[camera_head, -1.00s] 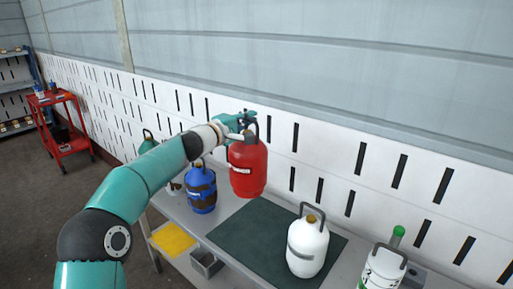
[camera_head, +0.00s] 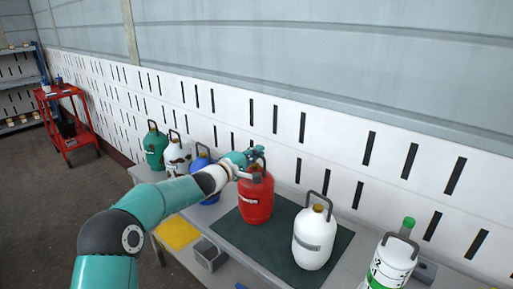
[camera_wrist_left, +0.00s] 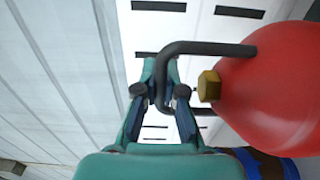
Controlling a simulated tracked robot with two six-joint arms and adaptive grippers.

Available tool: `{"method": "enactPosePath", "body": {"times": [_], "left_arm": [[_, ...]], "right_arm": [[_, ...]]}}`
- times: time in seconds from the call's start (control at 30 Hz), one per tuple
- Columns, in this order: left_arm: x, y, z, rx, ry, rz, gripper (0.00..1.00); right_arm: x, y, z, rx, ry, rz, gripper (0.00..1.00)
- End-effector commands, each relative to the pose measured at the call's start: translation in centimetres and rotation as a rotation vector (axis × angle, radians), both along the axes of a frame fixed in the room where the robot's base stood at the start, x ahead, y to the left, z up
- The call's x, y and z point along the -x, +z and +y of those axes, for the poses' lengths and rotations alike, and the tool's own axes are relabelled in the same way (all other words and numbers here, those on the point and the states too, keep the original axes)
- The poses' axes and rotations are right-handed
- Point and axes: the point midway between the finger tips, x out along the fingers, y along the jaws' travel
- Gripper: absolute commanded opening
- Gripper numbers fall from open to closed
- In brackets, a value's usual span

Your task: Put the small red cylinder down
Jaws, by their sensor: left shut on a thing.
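The small red cylinder (camera_head: 256,199) is upright over the left part of the dark green mat (camera_head: 277,238), beside the white cylinder. I cannot tell whether its base touches the mat. My left gripper (camera_head: 250,158) is at the top of the cylinder, shut on its handle. In the left wrist view, the fingers (camera_wrist_left: 164,90) close around the dark handle bar, with the red body (camera_wrist_left: 270,90) and brass valve (camera_wrist_left: 209,86) to the right. My right gripper is not in view.
A white cylinder (camera_head: 314,240) stands on the mat to the right. A blue cylinder (camera_head: 203,182) stands left, partly behind my arm, with a white-brown (camera_head: 177,155) and green one (camera_head: 155,150) beyond. A white-green cylinder (camera_head: 390,265) stands at the near right.

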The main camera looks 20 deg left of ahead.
Motion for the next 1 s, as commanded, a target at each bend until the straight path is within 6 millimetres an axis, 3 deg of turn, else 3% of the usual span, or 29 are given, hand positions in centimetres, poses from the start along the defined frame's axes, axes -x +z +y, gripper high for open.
{"method": "enactPosePath", "body": {"times": [0.3, 0.67, 0.7, 0.8, 1.0], "left_arm": [[0.0, -3.0, 0.0, 0.002, -0.001, -0.009, 0.00], [0.0, -3.4, 0.1, 0.001, 0.001, -0.011, 0.00], [0.0, -4.1, 0.0, 0.000, 0.001, 0.001, 0.15], [0.0, -4.1, 0.0, 0.000, 0.001, 0.001, 0.31], [0.0, -4.1, 0.1, 0.000, 0.001, 0.001, 0.33]], "right_arm": [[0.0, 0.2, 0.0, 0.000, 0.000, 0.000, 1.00], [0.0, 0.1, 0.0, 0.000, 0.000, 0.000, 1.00], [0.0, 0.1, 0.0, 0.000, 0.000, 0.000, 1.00], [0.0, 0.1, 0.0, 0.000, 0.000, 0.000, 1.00], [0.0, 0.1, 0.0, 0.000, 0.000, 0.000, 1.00]]}}
